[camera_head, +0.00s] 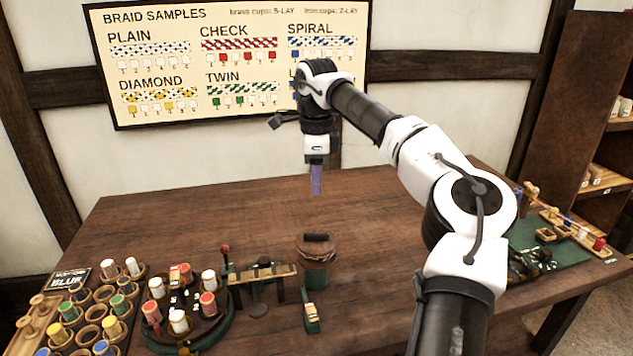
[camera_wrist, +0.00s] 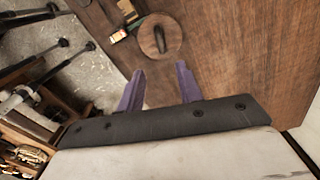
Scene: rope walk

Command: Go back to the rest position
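My gripper (camera_head: 317,190) hangs in the air above the far middle of the wooden table (camera_head: 210,215), pointing down. In the wrist view my gripper (camera_wrist: 159,74) shows two purple fingers standing well apart with nothing between them. It is open and empty. My arm reaches in from the lower right of the head view, bent at the elbow. The round wooden piece with a dark handle (camera_head: 316,249) stands on the table nearer than the gripper, and it also shows beyond the fingers in the wrist view (camera_wrist: 171,40).
A braid samples board (camera_head: 160,75) hangs on the wall behind. A round stand with several bobbins (camera_head: 215,330), a bobbin rack (camera_head: 85,325) and a small green block (camera_head: 311,322) occupy the front left and middle. A green mat (camera_head: 570,250) lies right. The table's back left is clear.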

